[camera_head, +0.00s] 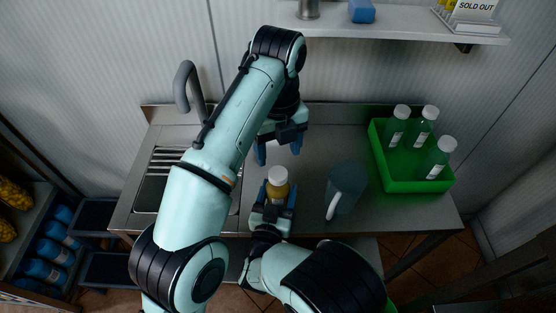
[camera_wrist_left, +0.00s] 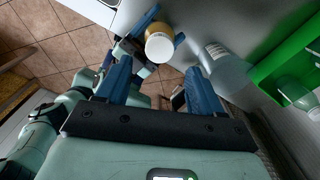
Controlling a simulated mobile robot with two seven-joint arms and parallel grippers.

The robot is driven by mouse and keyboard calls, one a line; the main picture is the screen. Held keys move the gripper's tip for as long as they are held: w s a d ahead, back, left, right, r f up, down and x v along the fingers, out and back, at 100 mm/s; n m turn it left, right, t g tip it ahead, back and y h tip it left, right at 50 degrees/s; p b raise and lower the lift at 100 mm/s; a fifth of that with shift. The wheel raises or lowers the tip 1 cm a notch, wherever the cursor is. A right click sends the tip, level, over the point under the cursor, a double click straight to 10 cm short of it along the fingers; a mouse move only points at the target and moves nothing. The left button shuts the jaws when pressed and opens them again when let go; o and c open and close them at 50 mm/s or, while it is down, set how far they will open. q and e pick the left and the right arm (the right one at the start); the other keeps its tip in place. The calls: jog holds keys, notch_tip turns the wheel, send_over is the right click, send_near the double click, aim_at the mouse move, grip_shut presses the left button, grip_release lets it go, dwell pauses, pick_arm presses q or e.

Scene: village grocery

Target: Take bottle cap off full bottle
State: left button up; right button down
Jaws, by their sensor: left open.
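A bottle with yellow-brown contents (camera_head: 276,193) and a white cap (camera_head: 278,175) stands upright over the front of the steel counter. My right gripper (camera_head: 273,200) has its blue fingers on both sides of the bottle body and appears shut on it. The cap is on the bottle, and it also shows in the left wrist view (camera_wrist_left: 159,47). My left gripper (camera_head: 280,150) is open and empty, behind and above the bottle, apart from the cap. In the left wrist view, its two blue fingers (camera_wrist_left: 157,68) point toward the bottle with a wide gap between them.
A grey-blue jug (camera_head: 347,187) stands right of the bottle. A green crate (camera_head: 421,186) at the right holds several white-capped bottles (camera_head: 397,124). A sink (camera_head: 152,194) with a tap (camera_head: 188,85) lies left. A wall shelf (camera_head: 400,27) overhangs the back.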

aim_at(278, 173)
pick_arm(q)
jog(key=shift+f, duration=3.35)
jog(key=c, duration=1.1)
